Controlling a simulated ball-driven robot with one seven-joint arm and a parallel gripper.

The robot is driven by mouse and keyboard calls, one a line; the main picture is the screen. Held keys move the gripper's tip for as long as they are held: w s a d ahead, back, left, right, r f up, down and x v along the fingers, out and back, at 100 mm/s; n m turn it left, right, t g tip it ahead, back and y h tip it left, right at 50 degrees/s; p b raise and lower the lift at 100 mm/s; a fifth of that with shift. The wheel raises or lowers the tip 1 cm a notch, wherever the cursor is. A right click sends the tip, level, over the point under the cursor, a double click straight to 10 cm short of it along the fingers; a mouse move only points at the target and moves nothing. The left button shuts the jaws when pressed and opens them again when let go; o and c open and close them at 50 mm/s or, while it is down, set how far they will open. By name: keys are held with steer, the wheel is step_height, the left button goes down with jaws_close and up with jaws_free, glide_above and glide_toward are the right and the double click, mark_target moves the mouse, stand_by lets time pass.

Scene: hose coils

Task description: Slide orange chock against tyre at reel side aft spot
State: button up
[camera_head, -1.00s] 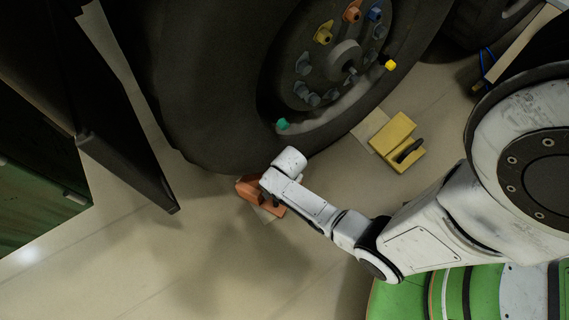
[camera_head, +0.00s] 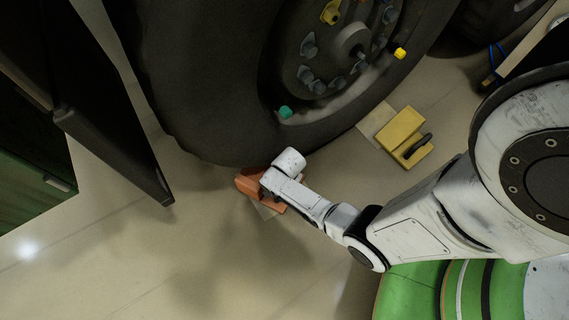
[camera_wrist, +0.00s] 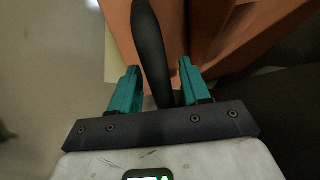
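The orange chock (camera_head: 247,187) lies on the floor at the lower edge of the big dark tyre (camera_head: 205,95). Its upper end is very close to the tyre, but I cannot tell whether they touch. My gripper is over the chock in the head view, with its fingers hidden behind my wrist. In the wrist view, my gripper (camera_wrist: 159,68) has its teal fingers on either side of the chock's black handle (camera_wrist: 152,50). A gap shows on the right of the handle, so the fingers look open around it. The orange body (camera_wrist: 205,30) lies beyond.
A yellow chock (camera_head: 397,130) with a black handle lies on the floor to the right, beside a pale floor patch (camera_head: 372,120). Another pale patch (camera_head: 265,211) shows under the orange chock. A dark panel (camera_head: 115,150) stands at left. The lower-left floor is clear.

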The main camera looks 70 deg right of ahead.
jaws_close()
stand_by(1.1)
steer(key=shift+o, duration=1.3)
jaws_free()
